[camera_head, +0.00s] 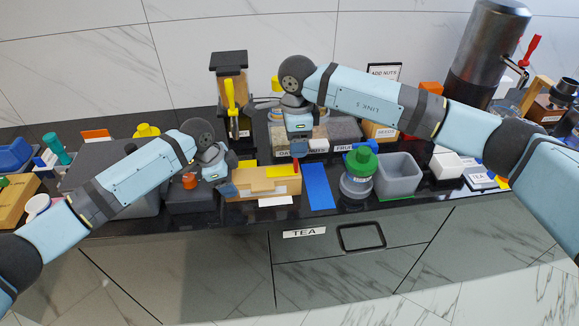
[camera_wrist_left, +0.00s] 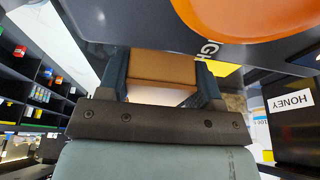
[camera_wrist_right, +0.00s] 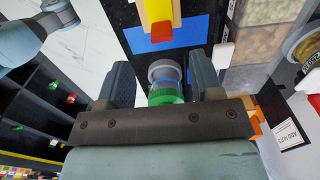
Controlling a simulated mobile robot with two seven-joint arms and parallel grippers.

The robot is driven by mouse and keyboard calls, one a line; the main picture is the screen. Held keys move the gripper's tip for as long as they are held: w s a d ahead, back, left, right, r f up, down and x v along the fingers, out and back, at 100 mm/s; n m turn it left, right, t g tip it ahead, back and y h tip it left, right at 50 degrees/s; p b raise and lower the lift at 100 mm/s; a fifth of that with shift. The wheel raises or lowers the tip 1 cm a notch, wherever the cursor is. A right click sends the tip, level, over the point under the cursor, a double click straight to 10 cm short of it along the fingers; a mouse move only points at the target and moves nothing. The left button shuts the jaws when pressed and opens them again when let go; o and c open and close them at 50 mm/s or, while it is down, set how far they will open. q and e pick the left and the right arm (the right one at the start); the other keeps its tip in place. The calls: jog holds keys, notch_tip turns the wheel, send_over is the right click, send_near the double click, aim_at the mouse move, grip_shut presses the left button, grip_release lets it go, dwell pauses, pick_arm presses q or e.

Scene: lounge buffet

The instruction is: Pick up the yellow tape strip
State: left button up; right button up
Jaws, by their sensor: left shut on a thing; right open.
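A tan box (camera_head: 262,184) stands on the dark counter near its front edge. A yellow strip with a red end, likely the yellow tape strip (camera_head: 282,171), lies along its top right; it also shows in the right wrist view (camera_wrist_right: 158,10). My left gripper (camera_head: 229,187) is shut on the box's left end; in the left wrist view its tan face (camera_wrist_left: 162,68) is between the fingers. My right gripper (camera_head: 299,149) is open above the strip's red end. In the right wrist view nothing is held between its fingers, and the strip is beyond them.
A blue mat (camera_head: 319,187) lies right of the box. A green-lidded jar (camera_head: 357,180) and a grey bin (camera_head: 398,176) stand further right. Labelled food bins (camera_head: 343,131) and a dispenser (camera_head: 230,95) stand behind. A dark block (camera_head: 190,198) is at the left gripper.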

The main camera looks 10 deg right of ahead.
aim_at(295, 161)
notch_tip(295, 161, down, 7)
jog(key=shift+w+a, duration=0.1)
jog(key=shift+a, duration=0.05)
jog(key=c, duration=0.9)
